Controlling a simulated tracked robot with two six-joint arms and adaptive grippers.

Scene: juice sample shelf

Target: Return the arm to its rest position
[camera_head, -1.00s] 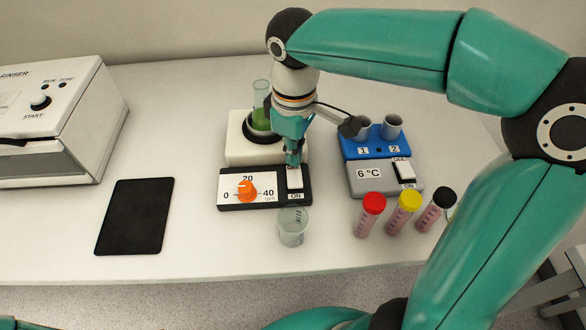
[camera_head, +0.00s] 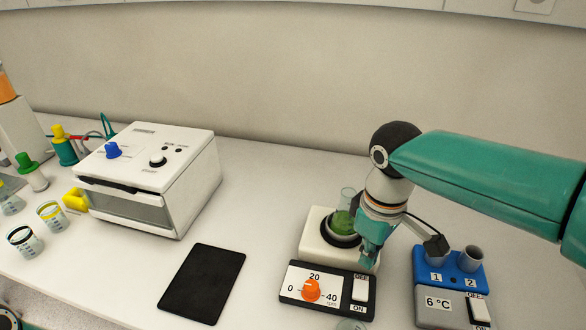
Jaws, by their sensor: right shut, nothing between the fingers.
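My right arm comes in from the right, and its gripper (camera_head: 366,258) points down, shut and empty. The gripper is just above and behind the white rocker switch (camera_head: 360,290) on the control box (camera_head: 327,307) with the orange knob (camera_head: 312,290). It covers part of the white mixer base (camera_head: 313,238) behind the box. A glass tube with green liquid (camera_head: 344,222) stands in the mixer's black holder, beside the gripper. I cannot tell whether the fingertips touch anything. My left gripper is not in view.
A blue two-hole rack on a grey cooler (camera_head: 432,307) stands right of the gripper. A black mat (camera_head: 203,282) lies left of the control box. A white rinser (camera_head: 150,178) stands further left, near small beakers (camera_head: 24,241). A beaker rim (camera_head: 350,325) shows at the bottom edge.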

